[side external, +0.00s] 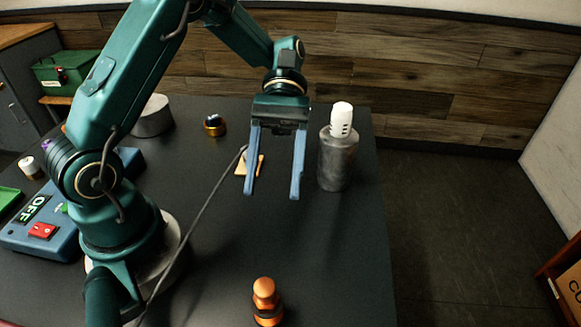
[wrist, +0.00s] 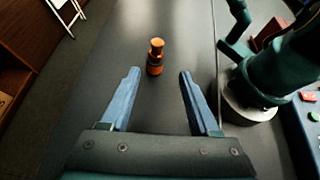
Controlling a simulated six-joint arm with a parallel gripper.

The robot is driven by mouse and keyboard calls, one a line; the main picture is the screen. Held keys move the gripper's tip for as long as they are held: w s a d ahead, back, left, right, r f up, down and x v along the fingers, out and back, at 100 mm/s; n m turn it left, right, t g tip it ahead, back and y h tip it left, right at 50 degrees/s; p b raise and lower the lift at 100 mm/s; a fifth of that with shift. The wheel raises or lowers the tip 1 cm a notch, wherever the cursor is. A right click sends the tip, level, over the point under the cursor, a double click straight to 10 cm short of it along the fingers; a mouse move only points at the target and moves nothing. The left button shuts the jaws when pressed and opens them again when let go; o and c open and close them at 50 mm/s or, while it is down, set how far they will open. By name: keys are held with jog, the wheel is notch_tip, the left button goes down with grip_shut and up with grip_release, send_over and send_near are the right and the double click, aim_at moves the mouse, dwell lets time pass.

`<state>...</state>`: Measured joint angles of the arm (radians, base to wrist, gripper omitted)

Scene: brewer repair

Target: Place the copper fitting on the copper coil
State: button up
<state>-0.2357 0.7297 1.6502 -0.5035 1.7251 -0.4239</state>
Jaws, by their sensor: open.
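An upright copper-orange piece with a narrower top and a dark band (side external: 266,303) stands near the front of the dark table; it looks like the fitting. It also shows in the wrist view (wrist: 155,58), beyond and between my fingertips. A small copper-and-dark ring-shaped piece (side external: 214,126) lies behind and left of my gripper; it may be the coil, but I cannot tell for sure. My gripper (side external: 272,195) is open and empty, fingers pointing down above the table, well behind the orange piece. It also shows in the wrist view (wrist: 160,73).
A grey bottle with a white cap (side external: 337,160) stands just right of my gripper. A tan flat piece (side external: 252,166) lies behind the left finger, and a dark cable crosses the table. A blue box with an OFF sign (side external: 38,225) sits left. The front right table is clear.

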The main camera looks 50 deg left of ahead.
jog(key=s+a+r+m+t+y, duration=0.4)
jog(key=m+t+y, duration=0.5)
jog(key=t, duration=0.5)
jog(key=shift+s+a+r+m, duration=0.15)
jog(key=shift+s+a+m, duration=0.15)
jog(key=shift+a, duration=0.3)
dwell(0.4)
